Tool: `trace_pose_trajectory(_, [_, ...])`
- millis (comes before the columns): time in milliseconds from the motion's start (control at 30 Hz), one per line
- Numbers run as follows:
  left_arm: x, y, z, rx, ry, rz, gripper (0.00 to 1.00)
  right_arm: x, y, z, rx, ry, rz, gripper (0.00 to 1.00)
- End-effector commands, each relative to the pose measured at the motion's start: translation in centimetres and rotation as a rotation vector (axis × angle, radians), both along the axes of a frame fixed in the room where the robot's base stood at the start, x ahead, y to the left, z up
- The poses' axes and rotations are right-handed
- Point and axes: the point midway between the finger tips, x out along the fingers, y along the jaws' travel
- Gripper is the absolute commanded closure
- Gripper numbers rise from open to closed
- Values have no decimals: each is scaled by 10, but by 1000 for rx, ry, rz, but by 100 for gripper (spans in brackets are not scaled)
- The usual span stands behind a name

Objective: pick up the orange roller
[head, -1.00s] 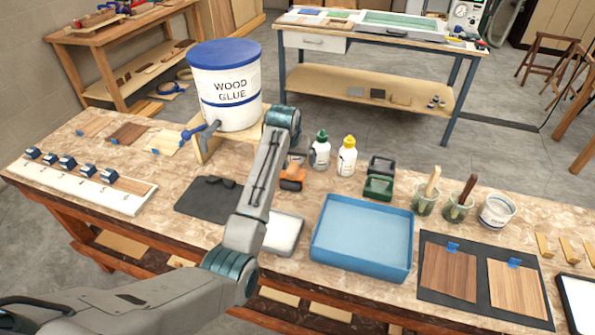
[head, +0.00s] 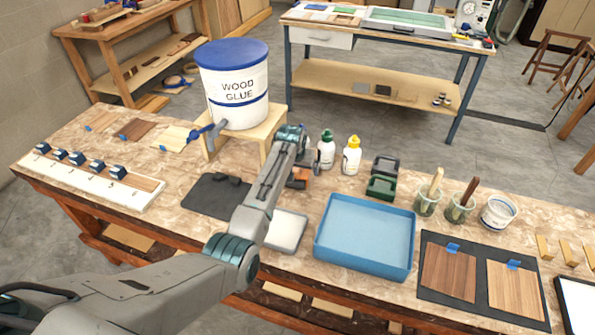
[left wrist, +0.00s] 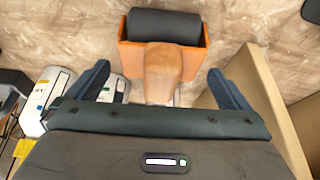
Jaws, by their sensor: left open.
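The orange roller (left wrist: 130,62) lies on the marbled table top in the left wrist view, with a black roll at its far end and a wooden handle (left wrist: 163,70) pointing toward me. My left gripper (left wrist: 160,82) is open, its two blue-grey fingers on either side of the handle and apart from it. I cannot tell how high the fingers are above the table. In the head view the orange roller (head: 301,179) is mostly hidden behind my left arm and gripper. My right gripper is not in view.
The wood glue bucket (head: 237,85) stands on a wooden stand (head: 272,122) just left of the gripper. Two glue bottles (head: 351,156) stand to its right. A blue tray (head: 365,230) and a white-topped pad (head: 287,230) lie nearer the front edge.

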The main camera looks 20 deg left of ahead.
Motion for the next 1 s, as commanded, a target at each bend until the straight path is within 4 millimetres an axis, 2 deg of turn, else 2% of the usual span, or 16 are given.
trace_pose_trajectory(33, [0, 0, 0, 0, 0, 0, 0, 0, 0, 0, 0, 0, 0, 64])
trace_pose_trajectory(300, [0, 0, 0, 0, 1, 0, 53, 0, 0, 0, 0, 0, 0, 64])
trace_pose_trajectory(667, [0, 0, 4, 0, 0, 0, 53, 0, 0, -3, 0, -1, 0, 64])
trace_pose_trajectory(767, [1, 0, 12, 0, -3, 0, 53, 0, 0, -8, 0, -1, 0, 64])
trace_pose_trajectory(900, [1, 0, 35, -1, -7, 1, 53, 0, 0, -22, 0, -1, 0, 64])
trace_pose_trajectory(1000, [-20, -9, 34, -3, 0, -1, 53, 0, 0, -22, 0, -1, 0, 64])
